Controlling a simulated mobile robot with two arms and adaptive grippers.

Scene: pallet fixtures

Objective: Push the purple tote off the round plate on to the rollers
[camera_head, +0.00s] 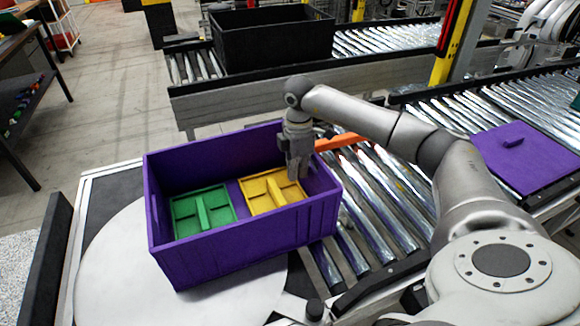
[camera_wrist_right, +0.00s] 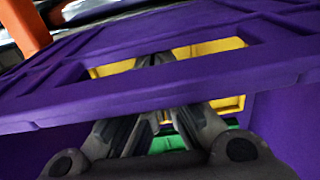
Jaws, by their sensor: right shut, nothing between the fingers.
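The purple tote (camera_head: 235,250) sits mostly on the pale round plate (camera_head: 130,275), its right end at the near ends of the rollers (camera_head: 375,205). It holds a green divided insert (camera_head: 203,211) and a yellow one (camera_head: 271,193). My right gripper (camera_head: 299,178) points down inside the tote at its right end wall. In the right wrist view, the gripper (camera_wrist_right: 155,62) is shut and empty, partly hidden by the purple wall's top bar (camera_wrist_right: 150,95); its tips show through the wall's slot. I cannot tell whether it touches the wall. My left gripper is out of view.
An orange bar (camera_head: 342,142) lies beside the rollers behind the tote. A flat purple lid (camera_head: 525,155) lies on the rollers at right. A black tote (camera_head: 272,38) stands on the far conveyor. A dark knob (camera_head: 315,309) stands near the plate's front right edge.

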